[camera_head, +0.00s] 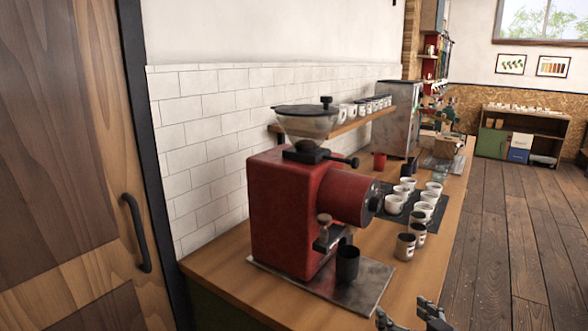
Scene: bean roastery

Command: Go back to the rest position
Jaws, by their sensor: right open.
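My right gripper (410,316) shows at the bottom edge of the head view, right of centre. Only its dark grey fingers are in the picture, spread apart with nothing between them. It is in front of the counter (215,283), near the counter's front edge. The rest of the right arm is cut off by the frame. My left gripper is not in view.
A red grinder (280,215) stands on a metal tray (372,293) with a dark cup (347,264) at its front. Several white cups (423,212) and metal cups (404,247) stand further along. Open wooden floor (505,250) lies right; a wooden door (70,190) left.

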